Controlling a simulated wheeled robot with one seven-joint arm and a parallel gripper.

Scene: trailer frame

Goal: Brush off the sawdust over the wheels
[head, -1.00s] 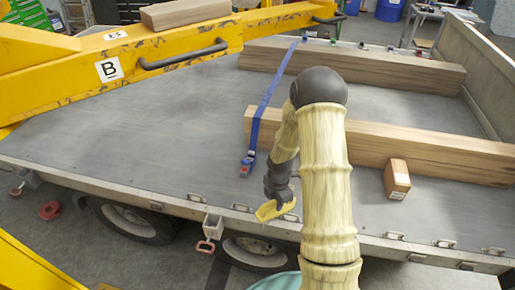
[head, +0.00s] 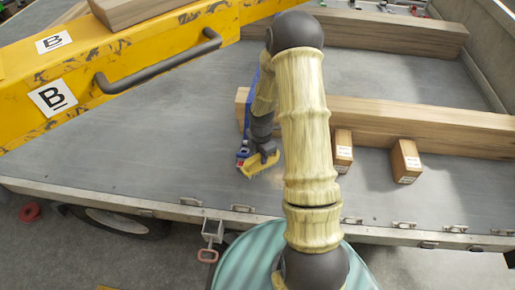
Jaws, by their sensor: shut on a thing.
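My gripper (head: 264,152) is shut on a yellow brush (head: 258,166), seen small and partly hidden by my arm. The brush is low over the grey trailer bed (head: 130,165), inside the near edge; I cannot tell whether it touches. A faint pale patch lies beside it, possibly sawdust, but too unclear to tell. One dark wheel (head: 122,222) shows under the bed's near edge at the left. Any other wheel is hidden.
A yellow beam (head: 130,68) with a black handle hangs over the bed at the left. A blue strap lies behind my arm. A long timber (head: 430,122) and two small blocks (head: 343,150) (head: 406,160) are at the right. The left bed is clear.

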